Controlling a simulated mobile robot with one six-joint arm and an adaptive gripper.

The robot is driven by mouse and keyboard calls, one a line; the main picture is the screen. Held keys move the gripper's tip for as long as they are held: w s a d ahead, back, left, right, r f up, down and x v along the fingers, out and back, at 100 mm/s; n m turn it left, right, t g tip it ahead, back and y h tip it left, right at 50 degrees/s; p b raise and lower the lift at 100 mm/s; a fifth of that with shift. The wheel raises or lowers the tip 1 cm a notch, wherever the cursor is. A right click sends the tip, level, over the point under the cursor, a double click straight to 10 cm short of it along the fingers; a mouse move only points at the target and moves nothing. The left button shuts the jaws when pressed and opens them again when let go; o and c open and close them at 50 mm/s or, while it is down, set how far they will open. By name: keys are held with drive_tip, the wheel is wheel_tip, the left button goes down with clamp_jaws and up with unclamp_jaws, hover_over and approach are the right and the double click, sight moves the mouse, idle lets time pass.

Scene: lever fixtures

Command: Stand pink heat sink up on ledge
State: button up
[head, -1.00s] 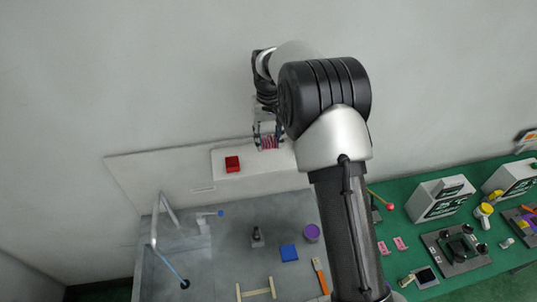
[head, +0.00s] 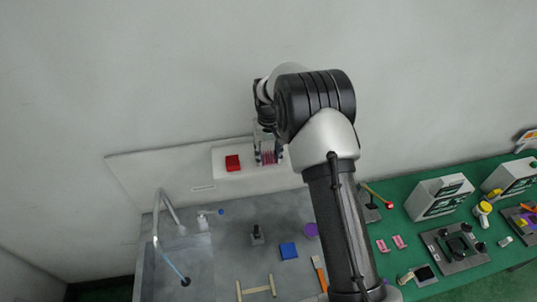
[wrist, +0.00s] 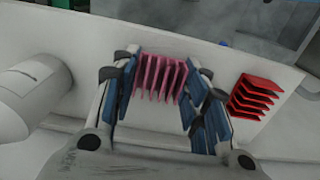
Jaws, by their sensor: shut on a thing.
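The pink heat sink (wrist: 160,77) is between the blue-padded fingers of my gripper (wrist: 160,85) in the wrist view, its fins pointing toward the camera's near side. In the head view, my gripper (head: 268,154) is shut on the pink heat sink (head: 269,158) at the white ledge (head: 218,172) on the wall. Whether the heat sink touches the ledge cannot be told. A red heat sink (wrist: 254,97) stands on the ledge to the right in the wrist view; it is left of my gripper in the head view (head: 232,163).
Below the ledge is a grey worktop with a blue block (head: 288,251), a purple round piece (head: 311,230), a dark lever (head: 257,235) and a tap (head: 165,215). A green table (head: 400,225) with several fixtures lies to the right. The ledge between the heat sinks is clear.

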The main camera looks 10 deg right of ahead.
sight(269, 156)
drive_tip(key=o, duration=1.1)
drive_tip(key=shift+c, duration=0.2)
drive_tip(key=s+r+t, duration=0.1)
drive_tip(key=s+r, duration=0.2)
drive_tip(key=r, duration=0.7)
drive_tip(key=s+r, duration=0.2)
drive_tip(key=r, duration=0.8)
drive_tip(key=s+r+t, duration=0.1)
drive_tip(key=s+r, duration=0.6)
drive_tip(key=s, duration=0.6)
drive_tip(key=s+f+t, duration=0.1)
drive_tip(key=s, duration=0.9)
drive_tip(key=s+f+t, duration=0.1)
drive_tip(key=s+f, duration=0.1)
drive_tip(key=s, duration=0.8)
drive_tip(key=shift+s+d+f+t+b, duration=0.15)
drive_tip(key=shift+d+f+t+b, duration=0.15)
drive_tip(key=shift+d+b, duration=0.1)
